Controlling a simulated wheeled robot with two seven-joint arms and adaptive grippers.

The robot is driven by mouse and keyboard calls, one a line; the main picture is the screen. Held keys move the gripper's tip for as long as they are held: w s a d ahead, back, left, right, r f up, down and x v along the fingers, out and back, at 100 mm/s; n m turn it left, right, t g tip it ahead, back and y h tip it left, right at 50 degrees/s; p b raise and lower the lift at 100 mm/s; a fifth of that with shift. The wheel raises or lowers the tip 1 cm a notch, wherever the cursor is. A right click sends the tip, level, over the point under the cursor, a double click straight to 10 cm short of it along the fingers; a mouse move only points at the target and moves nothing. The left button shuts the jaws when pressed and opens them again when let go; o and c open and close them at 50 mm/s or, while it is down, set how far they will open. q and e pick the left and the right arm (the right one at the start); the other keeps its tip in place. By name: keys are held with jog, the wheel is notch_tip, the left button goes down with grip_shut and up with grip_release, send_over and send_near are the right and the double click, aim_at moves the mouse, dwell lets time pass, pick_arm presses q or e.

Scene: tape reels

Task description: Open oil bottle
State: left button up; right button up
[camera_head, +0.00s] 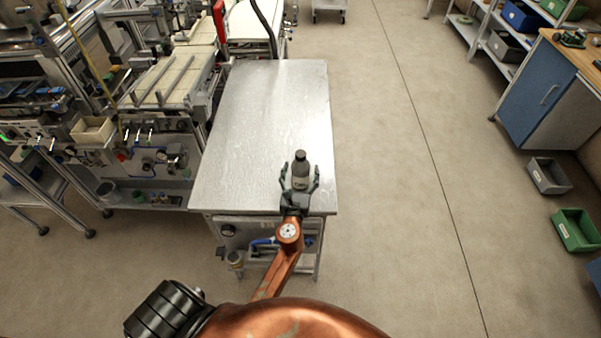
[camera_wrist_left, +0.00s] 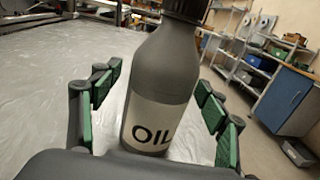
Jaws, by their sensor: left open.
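A grey oil bottle (camera_head: 301,172) with a black cap (camera_head: 300,154) stands upright near the front right part of the metal table (camera_head: 265,110). In the left wrist view, the oil bottle (camera_wrist_left: 163,72) shows its pale label reading "OIL", and its cap (camera_wrist_left: 186,8) is cut off by the top edge. My left gripper (camera_head: 300,176) is open, with its fingers on either side of the bottle. In the left wrist view, the green finger pads (camera_wrist_left: 155,115) stand apart from the bottle with gaps on both sides. My right gripper is not in view.
The rest of the tabletop is bare. A machine frame (camera_head: 150,140) stands close along the table's left side. Open floor (camera_head: 400,180) lies to the right, with a grey bin (camera_head: 549,176), a green bin (camera_head: 575,230) and a blue cabinet (camera_head: 535,95) beyond.

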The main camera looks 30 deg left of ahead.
aim_at(301, 164)
pick_arm(q)
jog(key=shift+c, duration=0.4)
jog(key=c, duration=1.4)
jog(key=shift+c, duration=0.6)
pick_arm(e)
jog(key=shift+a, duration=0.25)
pick_arm(q)
jog(key=shift+r, duration=0.1)
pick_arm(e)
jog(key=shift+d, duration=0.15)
pick_arm(q)
jog(key=shift+r+p, duration=0.4)
jog(key=shift+r, duration=0.1)
notch_tip(301, 164, up, 2)
jog(key=shift+r+p, duration=0.2)
jog(key=shift+p, duration=0.6)
jog(key=s+r+p, duration=0.5)
jog(key=s+r, duration=0.4)
jog(key=s, duration=0.5)
jog(key=shift+a+r+p, duration=0.25)
jog(key=shift+a+p, duration=0.1)
jog(key=shift+a, duration=0.1)
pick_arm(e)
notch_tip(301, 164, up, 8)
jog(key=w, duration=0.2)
